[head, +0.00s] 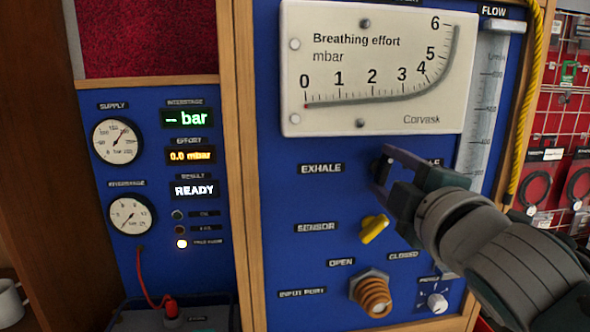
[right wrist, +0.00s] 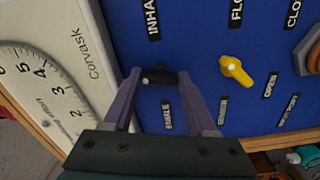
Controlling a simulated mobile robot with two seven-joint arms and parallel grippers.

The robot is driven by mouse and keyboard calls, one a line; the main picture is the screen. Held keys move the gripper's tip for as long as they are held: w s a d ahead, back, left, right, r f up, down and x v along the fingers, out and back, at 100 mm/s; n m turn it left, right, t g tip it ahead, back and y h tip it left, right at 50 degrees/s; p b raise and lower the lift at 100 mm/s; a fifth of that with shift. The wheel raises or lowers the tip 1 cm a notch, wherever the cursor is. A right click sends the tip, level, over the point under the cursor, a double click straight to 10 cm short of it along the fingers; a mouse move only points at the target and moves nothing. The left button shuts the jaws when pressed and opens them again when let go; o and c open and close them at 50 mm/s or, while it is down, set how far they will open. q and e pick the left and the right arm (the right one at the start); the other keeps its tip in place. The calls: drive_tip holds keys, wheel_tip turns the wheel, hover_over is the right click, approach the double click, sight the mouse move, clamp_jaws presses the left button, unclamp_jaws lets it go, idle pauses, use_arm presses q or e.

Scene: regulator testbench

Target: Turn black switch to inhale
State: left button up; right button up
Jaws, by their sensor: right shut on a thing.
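The black switch (right wrist: 158,76) is on the blue panel, between the EXHALE label (head: 321,169) and the INHALE label (right wrist: 152,18). My right gripper (head: 383,168) is at the switch, and its fingers are shut on it. In the right wrist view my right gripper (right wrist: 158,78) has one fingertip at each end of the dark handle. In the head view the gripper hides most of the switch and of the INHALE label. Which label the switch points at I cannot tell. My left gripper is not in view.
A yellow knob (head: 374,228) sits below the switch, with a brass port (head: 371,294) under it. The white breathing effort gauge (head: 375,70) is above. Two round gauges and displays fill the left panel.

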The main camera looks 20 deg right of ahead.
drive_tip(key=m, duration=0.3)
drive_tip(key=shift+m, duration=1.8)
drive_tip(key=o, duration=1.4)
drive_tip(key=shift+c, duration=0.2)
drive_tip(key=b+v, duration=0.2)
drive_tip(key=v, duration=0.8)
